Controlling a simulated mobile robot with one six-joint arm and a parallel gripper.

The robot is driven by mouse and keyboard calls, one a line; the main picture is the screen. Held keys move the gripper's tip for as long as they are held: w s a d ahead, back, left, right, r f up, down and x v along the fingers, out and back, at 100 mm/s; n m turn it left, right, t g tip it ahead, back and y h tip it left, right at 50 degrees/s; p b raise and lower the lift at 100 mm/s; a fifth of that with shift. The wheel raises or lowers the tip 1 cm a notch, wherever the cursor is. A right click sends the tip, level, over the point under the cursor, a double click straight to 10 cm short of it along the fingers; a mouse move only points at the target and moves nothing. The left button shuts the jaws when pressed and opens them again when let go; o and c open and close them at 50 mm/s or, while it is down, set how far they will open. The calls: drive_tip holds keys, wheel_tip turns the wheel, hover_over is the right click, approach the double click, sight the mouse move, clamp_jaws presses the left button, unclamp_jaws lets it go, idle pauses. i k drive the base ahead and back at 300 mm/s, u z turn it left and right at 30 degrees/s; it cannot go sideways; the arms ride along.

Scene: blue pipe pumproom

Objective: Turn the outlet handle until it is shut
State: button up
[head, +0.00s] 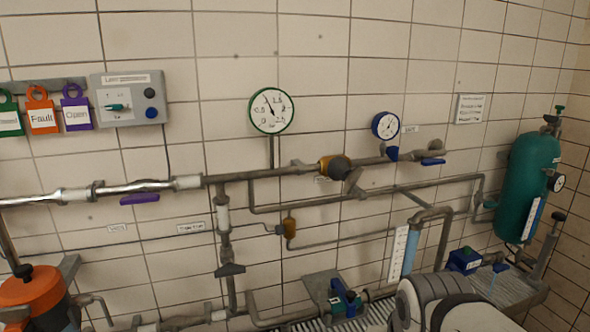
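Several valve handles show in the head view, and I cannot tell by label which is the outlet handle. A blue lever handle (432,161) sits at the right end of the upper pipe, lying roughly along it. A purple lever handle (140,199) hangs just under the upper pipe at left, also roughly along it. A blue valve (345,301) sits low on the bottom pipe. Small wall labels near them are too small to read. Part of my arm shows at the bottom right; my gripper is not in view, so its state is hidden.
A green-rimmed gauge (271,110) and a blue gauge (385,125) stand above the upper pipe (260,173). A teal tank (528,185) stands at right, an orange vessel (32,290) at lower left. A grey control box (130,99) and hanging tags are on the wall.

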sight(497, 267)
drive_tip(key=z, duration=1.2)
drive_tip(key=k, duration=1.3)
drive_tip(key=z, duration=0.6)
drive_tip(key=i, duration=2.5)
drive_tip(key=u, duration=0.65)
drive_tip(key=k, duration=0.9)
drive_tip(key=u, duration=0.05)
